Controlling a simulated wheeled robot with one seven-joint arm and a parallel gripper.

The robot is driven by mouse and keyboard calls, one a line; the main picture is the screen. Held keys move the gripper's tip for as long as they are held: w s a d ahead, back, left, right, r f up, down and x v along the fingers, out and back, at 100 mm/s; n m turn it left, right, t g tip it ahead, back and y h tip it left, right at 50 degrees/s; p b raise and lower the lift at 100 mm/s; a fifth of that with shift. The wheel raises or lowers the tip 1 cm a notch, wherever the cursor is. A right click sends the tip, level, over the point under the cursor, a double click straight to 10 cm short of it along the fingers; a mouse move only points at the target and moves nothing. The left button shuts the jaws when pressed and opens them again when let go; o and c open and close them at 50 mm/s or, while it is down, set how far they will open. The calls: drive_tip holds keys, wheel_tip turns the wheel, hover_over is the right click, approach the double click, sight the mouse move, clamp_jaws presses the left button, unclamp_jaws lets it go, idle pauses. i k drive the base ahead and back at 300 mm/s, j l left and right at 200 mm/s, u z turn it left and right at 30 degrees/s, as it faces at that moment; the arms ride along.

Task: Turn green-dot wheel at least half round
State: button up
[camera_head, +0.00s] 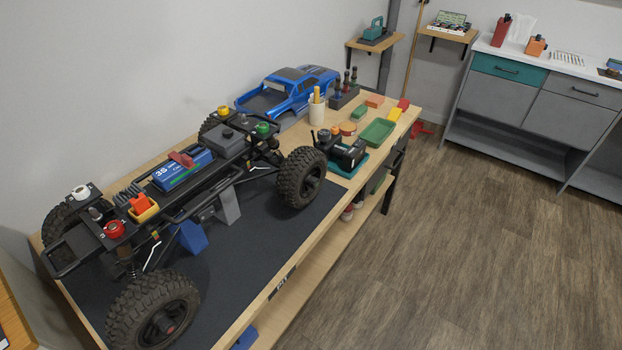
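A black RC crawler chassis stands on a dark mat (240,262) on the wooden workbench. Its large knobby tires show at the near left (152,312) and the right (301,177); two more are partly hidden behind the chassis. The near-left wheel has a small red mark at its hub. I cannot make out a green dot on the right wheel's hub. A green round cap (262,129) sits on the chassis close to that wheel; red (114,229), white and yellow caps sit at the other corners. A blue stand is under the chassis. My gripper is not in view.
A blue truck body (287,92) lies at the back of the bench. A cup (316,108), a teal-based device (345,153) and a green tray (377,132) stand right of the crawler. The wooden floor (470,250) in front is clear; grey cabinets (538,105) stand far right.

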sight(302, 174)
drive_tip(key=i+l, duration=0.2)
drive_tip(key=i, duration=0.25)
drive_tip(key=i+l+z, duration=0.1)
drive_tip(key=i, duration=0.35)
drive_tip(key=l, duration=0.1)
